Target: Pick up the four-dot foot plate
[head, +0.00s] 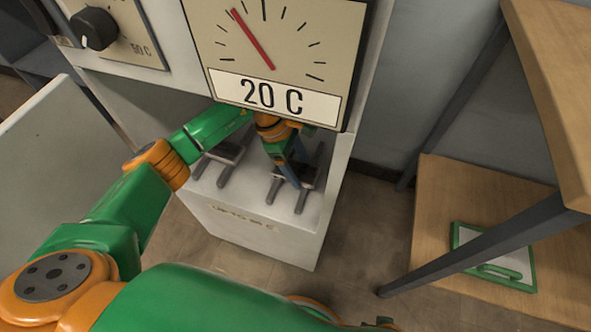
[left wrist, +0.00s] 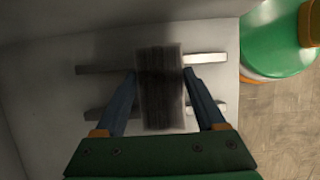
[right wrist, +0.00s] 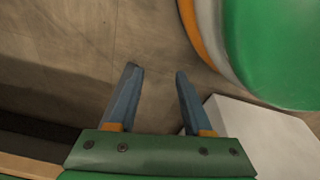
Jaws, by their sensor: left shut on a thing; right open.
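My left gripper (head: 292,172) reaches under the dial panel to a white ledge (head: 265,225). Its blue fingers are shut on a dark grey plate (left wrist: 160,100), one finger on each side in the left wrist view. The plate lies across two grey bars; I cannot tell whether it touches them. In the head view this plate (head: 309,176) is partly hidden by the gripper. A second dark plate (head: 226,152) sits on bars to its left. I see no dots on either plate. My right gripper (right wrist: 157,72) is open and empty over the floor in the right wrist view.
A dial panel (head: 300,50) reading 20 C overhangs the ledge. A knob (head: 93,29) is at upper left. A wooden shelf unit (head: 440,200) stands at the right with a green-framed white board (head: 490,255) on it. Bare floor (head: 365,235) lies between.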

